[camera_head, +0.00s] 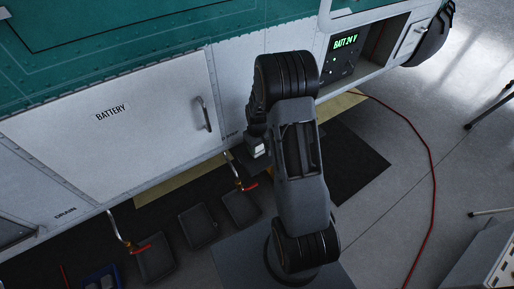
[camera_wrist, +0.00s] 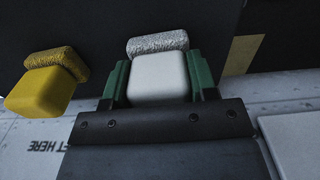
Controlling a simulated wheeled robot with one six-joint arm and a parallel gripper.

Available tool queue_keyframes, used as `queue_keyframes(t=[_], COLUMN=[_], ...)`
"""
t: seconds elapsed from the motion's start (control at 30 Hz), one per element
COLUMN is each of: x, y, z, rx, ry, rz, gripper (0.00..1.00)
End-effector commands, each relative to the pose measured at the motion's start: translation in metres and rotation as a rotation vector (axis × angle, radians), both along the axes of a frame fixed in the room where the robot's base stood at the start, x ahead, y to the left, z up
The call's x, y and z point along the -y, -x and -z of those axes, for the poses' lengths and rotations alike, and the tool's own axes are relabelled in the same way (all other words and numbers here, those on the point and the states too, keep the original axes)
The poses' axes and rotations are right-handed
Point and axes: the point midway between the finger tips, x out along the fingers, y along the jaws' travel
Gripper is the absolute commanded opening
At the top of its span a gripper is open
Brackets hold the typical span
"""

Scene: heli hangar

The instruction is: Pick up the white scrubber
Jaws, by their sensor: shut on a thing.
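The white scrubber (camera_wrist: 158,78) has a pale block body and a rough grey pad along its far edge. In the wrist view it sits between the two green fingers of my gripper (camera_wrist: 157,68), which are shut on its sides. In the head view a small part of the white scrubber (camera_head: 257,147) shows at the end of my arm. My arm hides most of the gripper there. A yellow scrubber (camera_wrist: 44,90) of similar shape is to the left in the wrist view, apart from my gripper.
The helicopter's white side with the closed BATTERY door (camera_head: 110,115) runs close behind my arm. An open bay with a lit panel (camera_head: 345,42) is at the upper right. A red cable (camera_head: 431,165) crosses the grey floor. Several dark trays (camera_head: 198,226) lie below the hull.

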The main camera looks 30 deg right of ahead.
Motion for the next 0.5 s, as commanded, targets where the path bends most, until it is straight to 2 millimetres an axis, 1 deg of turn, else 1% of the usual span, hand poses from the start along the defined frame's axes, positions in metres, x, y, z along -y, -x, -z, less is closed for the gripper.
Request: queue_keyframes(t=[0.17,0.27,0.37,0.47,0.5], x=[0.000,0.000,0.000,0.000,-0.005], y=[0.000,0.000,0.000,0.000,0.007], z=[-0.001,-0.005,-0.015,-0.034,-0.041], rx=[0.000,0.001,0.003,0.006,0.003], ry=[0.000,0.001,0.001,0.001,0.001], rz=[0.000,0.000,0.000,0.000,-0.001], gripper=[0.29,0.30,0.30,0.30,0.30])
